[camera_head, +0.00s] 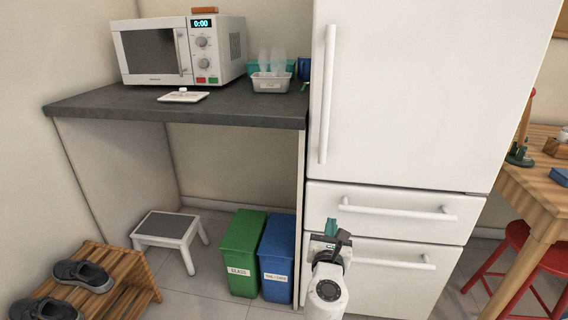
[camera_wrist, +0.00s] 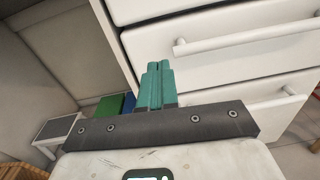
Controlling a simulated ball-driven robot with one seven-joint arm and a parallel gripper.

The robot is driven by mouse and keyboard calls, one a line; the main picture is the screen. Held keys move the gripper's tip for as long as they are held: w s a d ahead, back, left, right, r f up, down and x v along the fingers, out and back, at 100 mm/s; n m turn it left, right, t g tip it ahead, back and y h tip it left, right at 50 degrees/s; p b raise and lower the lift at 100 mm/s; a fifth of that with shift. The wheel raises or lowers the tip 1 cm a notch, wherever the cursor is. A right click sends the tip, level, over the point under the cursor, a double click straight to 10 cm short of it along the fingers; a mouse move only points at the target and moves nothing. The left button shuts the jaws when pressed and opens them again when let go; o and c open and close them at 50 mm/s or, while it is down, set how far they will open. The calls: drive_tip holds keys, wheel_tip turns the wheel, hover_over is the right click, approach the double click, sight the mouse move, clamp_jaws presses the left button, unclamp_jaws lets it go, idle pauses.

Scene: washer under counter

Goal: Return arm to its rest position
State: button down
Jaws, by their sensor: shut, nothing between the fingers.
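My gripper (camera_head: 331,227) shows at the bottom centre of the head view, in front of the lower drawers of the white fridge (camera_head: 411,92). Its green fingers are together and empty, and they also show in the wrist view (camera_wrist: 158,68). My gripper points up and looks apart from the drawer fronts, though the gap is hard to judge. The drawer handles (camera_wrist: 240,40) lie to the right of the fingers in the wrist view.
A dark counter (camera_head: 240,107) carries a microwave (camera_head: 152,52) and a white container (camera_head: 270,83). Under it stand a green bin (camera_head: 241,252), a blue bin (camera_head: 277,258) and a step stool (camera_head: 168,228). A shoe rack (camera_head: 136,270) is left; a red stool (camera_head: 518,236) and wooden table (camera_head: 535,190) are right.

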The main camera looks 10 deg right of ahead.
drive_tip(key=s+d+f+m+g+h, duration=0.1)
drive_tip(key=s+d+f+m+g, duration=0.4)
drive_tip(key=s+m, duration=0.4)
drive_tip(key=s+d+f+m+g+h, duration=0.1)
drive_tip(key=s+d+f+m+g, duration=0.2)
drive_tip(key=s+d+f+m, duration=0.5)
drive_tip(key=s+a+f+m+g+y, duration=0.25)
drive_tip(key=s+m, duration=0.25)
drive_tip(key=s, duration=0.5)
drive_tip(key=s+a+f+m+g+y, duration=0.1)
drive_tip(key=s+m+g+y, duration=0.3)
drive_tip(key=s, duration=0.6)
drive_tip(key=s+a+f+m+g+y, duration=0.1)
drive_tip(key=s+a+f+m, duration=0.1)
drive_tip(key=s+m, duration=0.6)
wheel_tip(320, 180, up, 26)
drive_tip(key=s+n+p, duration=0.2)
drive_tip(key=p, duration=2.3)
drive_tip(key=shift+p, duration=0.35)
